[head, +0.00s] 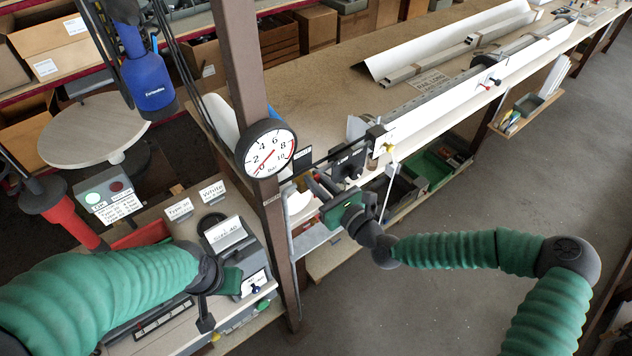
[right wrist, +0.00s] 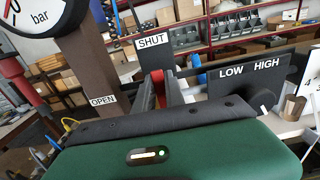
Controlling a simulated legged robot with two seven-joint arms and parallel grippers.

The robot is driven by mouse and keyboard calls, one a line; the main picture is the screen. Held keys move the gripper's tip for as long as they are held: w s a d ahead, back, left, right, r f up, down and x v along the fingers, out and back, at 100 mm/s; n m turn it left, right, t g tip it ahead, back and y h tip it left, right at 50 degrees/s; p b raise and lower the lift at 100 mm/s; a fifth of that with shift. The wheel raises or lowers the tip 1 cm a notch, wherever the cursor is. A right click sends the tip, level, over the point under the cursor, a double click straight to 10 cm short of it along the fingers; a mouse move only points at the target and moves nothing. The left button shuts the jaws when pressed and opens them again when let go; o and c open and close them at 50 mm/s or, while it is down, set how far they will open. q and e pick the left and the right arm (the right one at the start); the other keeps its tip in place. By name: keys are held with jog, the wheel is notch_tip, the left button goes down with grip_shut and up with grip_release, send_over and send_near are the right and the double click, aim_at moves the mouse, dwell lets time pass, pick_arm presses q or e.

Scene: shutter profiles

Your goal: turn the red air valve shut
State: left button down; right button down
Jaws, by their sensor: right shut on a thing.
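The red air valve's handle (right wrist: 168,83) shows in the right wrist view between the fingers of my right gripper (right wrist: 168,90). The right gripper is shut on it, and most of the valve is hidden. A SHUT label (right wrist: 152,41) stands just above the handle, and an OPEN label (right wrist: 103,101) is at its left. My left gripper (head: 205,312) hangs over the machine at lower left, finger gap unclear.
The brown post (head: 240,60) stands close left of the right gripper. A LOW HIGH panel (right wrist: 248,76) is to the right in the wrist view. A long bench (head: 320,85) with white profiles runs to the back right. A blue tool (head: 149,82) hangs at upper left.

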jog(key=shift+w+d+r, duration=0.1)
jog(key=shift+w+r, duration=0.05)
jog(key=shift+r, duration=0.1)
jog(key=c, duration=1.7)
grip_release()
jog(key=shift+o, duration=1.3)
jog(key=shift+f, duration=0.1)
jog(key=shift+o, duration=0.2)
jog(key=shift+w+f, duration=0.1)
jog(key=shift+w, duration=0.05)
jog(key=v, duration=1.6)
jog(key=shift+s+d, duration=0.2)
jog(key=shift+s, duration=0.1)
